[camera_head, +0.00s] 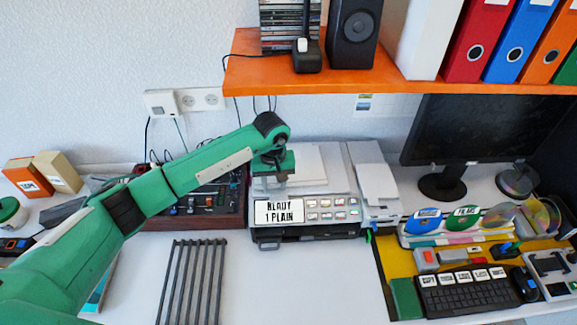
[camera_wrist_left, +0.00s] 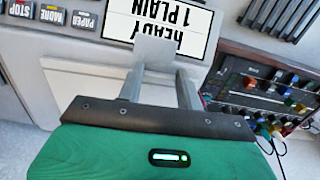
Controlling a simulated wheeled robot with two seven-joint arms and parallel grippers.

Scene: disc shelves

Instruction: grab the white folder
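The white folder (camera_head: 418,38) stands upright on the orange shelf at the top right, left of the red folder; its top is cut off by the picture edge. My left gripper (camera_head: 272,182) hangs over the printer in the middle, well below and left of the white folder. In the left wrist view the two fingers (camera_wrist_left: 160,80) stand apart in front of the printer. A pale flat shape shows at the fingertips; I cannot tell whether it is part of a finger. The white folder is not in the wrist view. My right gripper is not in view.
On the orange shelf (camera_head: 260,78), a black speaker (camera_head: 353,32) and a disc stack (camera_head: 290,22) stand left of the white folder; red, blue and orange folders stand right. Below are the printer (camera_head: 345,185), a monitor (camera_head: 470,128) and a keyboard (camera_head: 468,293). The front desk is mostly clear.

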